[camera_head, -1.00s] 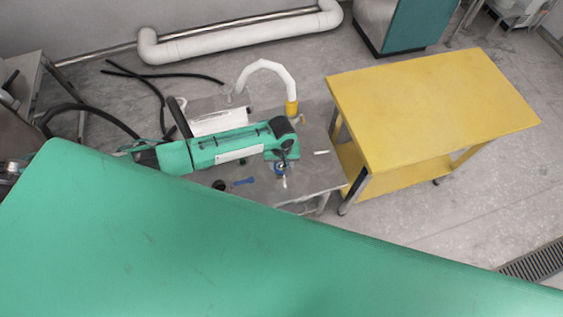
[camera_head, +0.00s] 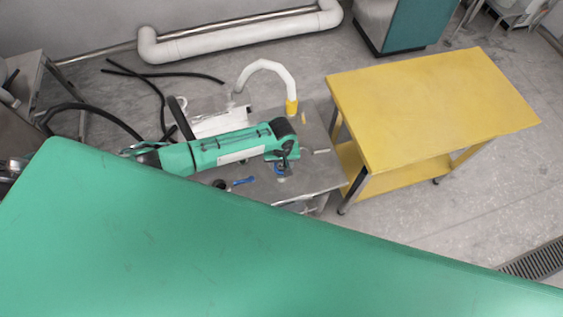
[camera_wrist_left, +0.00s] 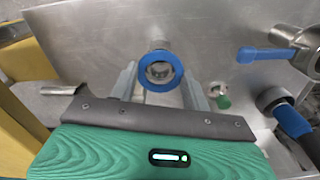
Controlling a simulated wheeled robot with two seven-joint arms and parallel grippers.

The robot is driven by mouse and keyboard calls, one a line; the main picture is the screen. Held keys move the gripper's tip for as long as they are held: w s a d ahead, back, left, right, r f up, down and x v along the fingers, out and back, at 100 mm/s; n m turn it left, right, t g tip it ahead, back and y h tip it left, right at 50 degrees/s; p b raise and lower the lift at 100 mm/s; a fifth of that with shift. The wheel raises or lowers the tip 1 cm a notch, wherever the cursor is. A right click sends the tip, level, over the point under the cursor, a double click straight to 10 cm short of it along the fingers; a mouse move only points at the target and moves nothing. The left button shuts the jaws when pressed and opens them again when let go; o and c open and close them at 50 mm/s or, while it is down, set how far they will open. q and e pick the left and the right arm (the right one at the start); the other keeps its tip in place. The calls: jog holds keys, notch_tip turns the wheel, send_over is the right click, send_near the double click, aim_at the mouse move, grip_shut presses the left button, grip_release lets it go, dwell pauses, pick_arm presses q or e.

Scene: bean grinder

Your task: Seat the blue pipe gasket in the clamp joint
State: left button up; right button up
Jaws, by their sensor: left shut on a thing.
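The blue pipe gasket (camera_wrist_left: 163,71) is a ring in the upper middle of the left wrist view. My left gripper (camera_wrist_left: 161,88) is shut on it, with one grey finger on each side. A metal pipe fitting (camera_wrist_left: 158,46) shows just behind the ring and through its opening. I cannot tell whether the ring touches it or is seated. In the head view my left gripper (camera_head: 284,168) is low over the grey metal table (camera_head: 318,173), and only a little blue shows beneath it. I cannot make out the clamp joint for certain. My right gripper is not in view.
A blue-handled valve (camera_wrist_left: 275,54) and another blue-handled fitting (camera_wrist_left: 290,112) lie to the right in the wrist view, with a small green-ended part (camera_wrist_left: 220,97) nearer. A white hose (camera_head: 268,66) arches behind. A yellow table (camera_head: 430,105) stands right. A green surface hides the foreground.

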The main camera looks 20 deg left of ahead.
pick_arm(q)
jog(key=shift+f+b, duration=0.3)
jog(key=shift+f, duration=0.35)
jog(key=o, duration=1)
notch_tip(320, 180, up, 14)
jog(key=shift+f+b, duration=0.1)
jog(key=shift+b, duration=0.7)
